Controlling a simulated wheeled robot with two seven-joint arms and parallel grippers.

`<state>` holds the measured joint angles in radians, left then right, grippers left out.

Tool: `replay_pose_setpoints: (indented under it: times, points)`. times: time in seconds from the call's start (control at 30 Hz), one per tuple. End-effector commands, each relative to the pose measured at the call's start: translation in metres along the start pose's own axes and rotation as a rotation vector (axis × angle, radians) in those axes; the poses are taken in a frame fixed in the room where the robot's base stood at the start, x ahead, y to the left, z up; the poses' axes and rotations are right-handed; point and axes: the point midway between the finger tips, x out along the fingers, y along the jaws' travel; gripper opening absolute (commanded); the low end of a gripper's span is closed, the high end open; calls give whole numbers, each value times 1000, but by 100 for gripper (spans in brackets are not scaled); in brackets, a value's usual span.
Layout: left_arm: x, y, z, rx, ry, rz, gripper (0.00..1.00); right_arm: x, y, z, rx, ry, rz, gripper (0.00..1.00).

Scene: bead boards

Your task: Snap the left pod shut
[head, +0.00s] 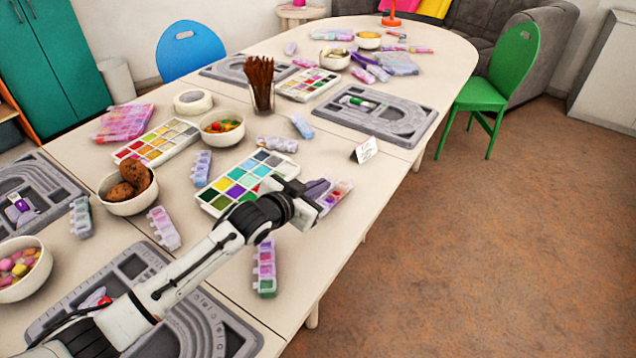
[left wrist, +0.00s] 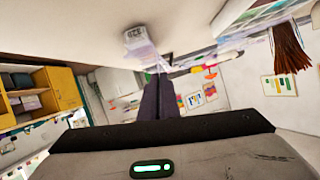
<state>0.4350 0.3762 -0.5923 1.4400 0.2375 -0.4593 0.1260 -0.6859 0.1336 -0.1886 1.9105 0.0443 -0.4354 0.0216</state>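My left gripper (head: 318,190) reaches in over the right side of the near table. Its two dark fingers lie side by side with no clear gap in the left wrist view (left wrist: 162,95), and nothing shows between them. A clear pod with pink and purple contents (head: 338,192) lies just beyond the gripper, partly hidden by it; its lid state is unclear. Another pod strip (head: 265,268) lies below the arm, apart from the gripper. More pod strips lie farther left (head: 164,228), (head: 201,167). I cannot tell which one is the left pod. My right gripper is not in view.
A paint-coloured bead tray (head: 243,181) lies beside the wrist. A small white card (head: 364,150) stands beyond the gripper. Grey bead boards (head: 375,114), bowls (head: 222,128) and a cup of brown sticks (head: 261,85) crowd the table. The floor at right is open.

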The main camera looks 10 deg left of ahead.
Motion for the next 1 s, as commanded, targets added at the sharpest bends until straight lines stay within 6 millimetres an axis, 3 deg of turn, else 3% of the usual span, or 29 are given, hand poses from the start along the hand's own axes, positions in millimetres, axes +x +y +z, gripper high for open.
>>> replay_pose_setpoints:
  times: [0.27, 0.4, 0.43, 0.77, 1.0]
  points:
    - [0, 0, 0, 0, 0, 0, 0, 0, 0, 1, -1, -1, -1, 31]
    - [0, 0, 0, 0, 0, 0, 21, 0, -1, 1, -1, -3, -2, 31]
    - [0, 0, 0, 0, 0, 0, 22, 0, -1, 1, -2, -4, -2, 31]
    - [-3, 0, 0, 0, -1, 0, 22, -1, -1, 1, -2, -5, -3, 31]
    - [-34, 0, 0, 1, -1, 0, 22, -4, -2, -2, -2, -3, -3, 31]
